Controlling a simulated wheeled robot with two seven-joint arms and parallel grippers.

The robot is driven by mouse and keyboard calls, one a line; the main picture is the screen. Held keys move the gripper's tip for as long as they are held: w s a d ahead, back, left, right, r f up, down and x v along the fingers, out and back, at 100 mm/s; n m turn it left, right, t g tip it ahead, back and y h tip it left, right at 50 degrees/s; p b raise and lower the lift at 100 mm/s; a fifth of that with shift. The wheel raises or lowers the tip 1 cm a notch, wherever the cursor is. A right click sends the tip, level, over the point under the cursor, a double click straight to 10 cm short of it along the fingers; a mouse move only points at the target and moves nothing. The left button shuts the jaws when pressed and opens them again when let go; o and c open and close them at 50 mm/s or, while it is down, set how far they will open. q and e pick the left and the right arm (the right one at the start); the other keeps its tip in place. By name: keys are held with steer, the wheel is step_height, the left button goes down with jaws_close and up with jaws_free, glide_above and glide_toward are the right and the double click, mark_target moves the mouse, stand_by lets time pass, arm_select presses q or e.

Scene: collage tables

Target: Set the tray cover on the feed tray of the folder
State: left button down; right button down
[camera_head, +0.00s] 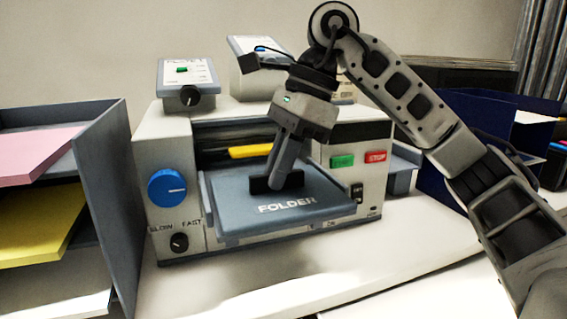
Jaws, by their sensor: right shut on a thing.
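The folder (163,140) is a light grey machine with a blue dial, a small black knob, and green and red buttons. The tray cover (232,207) is a blue-grey flat panel marked FOLDER, with a dark grip block near its middle. It lies nearly level at the front of the folder, over the feed tray area. My right gripper (277,182) points down and is shut on the cover's dark grip block. The feed tray is mostly hidden under the cover, so I cannot tell whether the cover touches it. My left gripper is not in view.
A grey shelf rack (108,170) with pink, yellow and white paper stands close at the left. A small box with a black knob (186,96) sits on or behind the folder. Dark blue trays (450,180) stand at the right. The white table front (300,280) is clear.

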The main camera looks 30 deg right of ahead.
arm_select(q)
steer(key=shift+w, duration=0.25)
arm_select(e)
steer(key=shift+w, duration=0.15)
steer(key=c, duration=1.4)
jaws_free()
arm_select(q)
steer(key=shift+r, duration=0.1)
arm_select(e)
steer(key=shift+o, duration=0.2)
steer(key=shift+f, duration=0.1)
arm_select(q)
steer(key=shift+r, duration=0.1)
